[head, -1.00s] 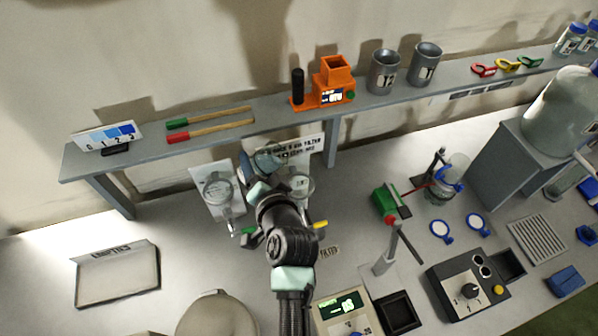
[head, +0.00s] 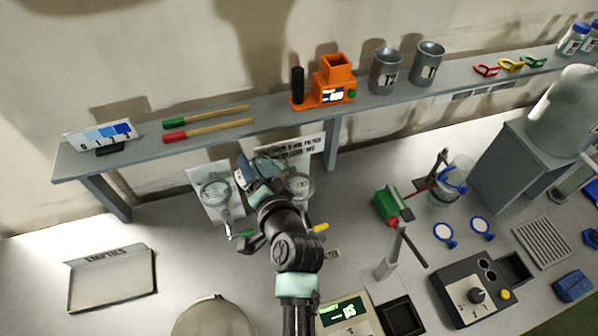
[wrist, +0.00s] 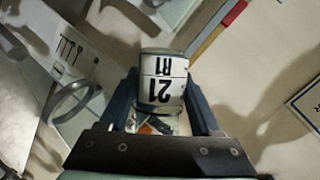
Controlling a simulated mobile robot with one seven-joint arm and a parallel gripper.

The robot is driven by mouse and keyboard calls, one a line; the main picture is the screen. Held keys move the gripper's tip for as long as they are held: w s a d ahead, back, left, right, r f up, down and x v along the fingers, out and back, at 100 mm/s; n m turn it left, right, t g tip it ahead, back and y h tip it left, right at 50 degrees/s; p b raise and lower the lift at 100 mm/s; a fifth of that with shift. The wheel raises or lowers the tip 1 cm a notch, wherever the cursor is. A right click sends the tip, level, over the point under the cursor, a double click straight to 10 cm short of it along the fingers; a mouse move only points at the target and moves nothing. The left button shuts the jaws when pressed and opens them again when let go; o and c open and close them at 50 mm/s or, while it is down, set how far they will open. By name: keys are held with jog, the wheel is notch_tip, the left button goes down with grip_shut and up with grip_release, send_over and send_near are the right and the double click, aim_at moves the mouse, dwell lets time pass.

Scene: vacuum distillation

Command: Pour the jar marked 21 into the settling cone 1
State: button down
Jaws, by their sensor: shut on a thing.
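In the head view my gripper (head: 257,184) holds the jar (head: 268,167) tilted, above and between two clear settling cones. The left cone (head: 214,193) has a green tap handle and the right cone (head: 300,186) a yellow one. My gripper partly hides the right cone. A round clear rim (wrist: 68,103) shows left of the jar in the wrist view. I cannot read the cone numbers.
A grey shelf (head: 215,117) runs behind the cones, carrying brushes, an orange device (head: 331,88) and two metal cups. An empties tray (head: 112,279) lies at left front. A round pale vessel (head: 214,318) stands at the front.

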aim_at(258, 160)
jog(key=shift+a+r+m+y+b, duration=0.1)
jog(key=shift+r+m+y+b, duration=0.25)
jog(key=shift+r+m+y, duration=0.55)
dwell(2.0)
jog(key=shift+w+d+r+m+t+b, duration=0.1)
jog(key=shift+d+r+m+t+b, duration=0.2)
jog(key=shift+d+r+m+b, duration=0.55)
dwell(1.4)
jog(key=shift+f+m+y+b, duration=0.5)
jog(key=shift+m+b, duration=0.25)
dwell(1.0)
jog(key=shift+r, duration=0.1)
dwell(0.3)
jog(key=r+p, duration=0.1)
jog(key=n+p, duration=0.1)
jog(key=p, duration=0.1)
jog(key=shift+a+r, duration=0.25)
jog(key=shift+r, duration=0.1)
jog(key=f+n+h, duration=0.1)
jog(key=a+f+n, duration=0.1)
jog(key=f, duration=0.1)
jog(key=shift+s+a+h, duration=0.15)
jog(key=shift+s+h, duration=0.05)
jog(key=shift+h, duration=0.2)
